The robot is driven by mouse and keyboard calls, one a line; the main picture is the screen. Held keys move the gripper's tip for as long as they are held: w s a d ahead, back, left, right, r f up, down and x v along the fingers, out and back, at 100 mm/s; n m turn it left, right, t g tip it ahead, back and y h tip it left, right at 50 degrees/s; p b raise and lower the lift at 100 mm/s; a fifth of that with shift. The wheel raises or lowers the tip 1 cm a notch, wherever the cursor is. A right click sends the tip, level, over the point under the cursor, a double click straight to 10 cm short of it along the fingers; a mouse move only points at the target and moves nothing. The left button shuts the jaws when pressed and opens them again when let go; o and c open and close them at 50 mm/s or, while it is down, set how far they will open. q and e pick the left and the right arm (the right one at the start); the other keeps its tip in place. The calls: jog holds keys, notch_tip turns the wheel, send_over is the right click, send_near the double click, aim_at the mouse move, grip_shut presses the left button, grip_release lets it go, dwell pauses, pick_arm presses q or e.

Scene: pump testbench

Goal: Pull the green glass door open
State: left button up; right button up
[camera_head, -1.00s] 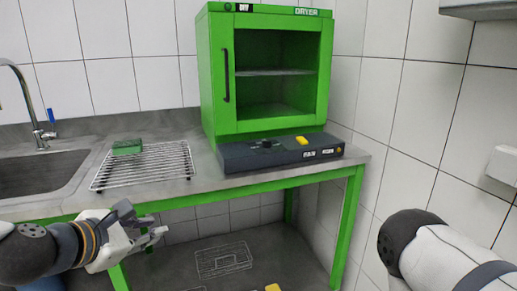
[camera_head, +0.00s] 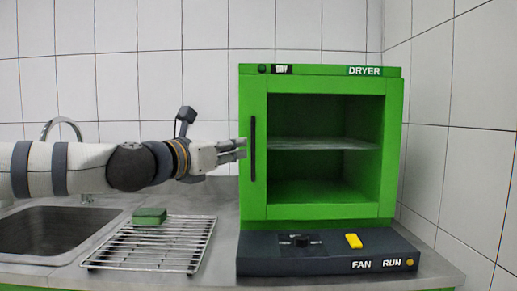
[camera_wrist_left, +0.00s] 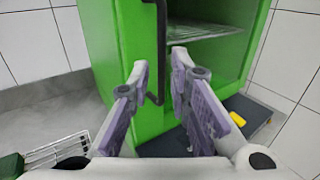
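The green-framed glass door (camera_head: 253,200) is on the front of the green dryer (camera_head: 393,170) and looks shut. Its dark vertical handle (camera_head: 253,150) is on the door's left side. My left gripper (camera_head: 244,148) points right at handle height, with its fingertips just left of the handle in the head view. In the left wrist view the gripper (camera_wrist_left: 160,64) is open and empty. The handle (camera_wrist_left: 161,45) appears between its two fingers, running down ahead of them; whether they touch it I cannot tell. My right gripper is out of view.
A dark control box (camera_head: 300,262) with a knob and yellow switch (camera_head: 353,240) stands below the door front. A wire rack (camera_head: 150,246) with a green sponge (camera_head: 149,215) and a sink (camera_head: 45,230) are on the left. A tiled wall is close on the right.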

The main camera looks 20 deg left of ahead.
pick_arm(q)
send_over(253, 175)
jog(key=shift+w+a+f, duration=0.1)
jog(key=shift+w+f, duration=0.05)
jog(key=shift+w, duration=0.15)
jog(key=shift+c, duration=0.3)
grip_shut()
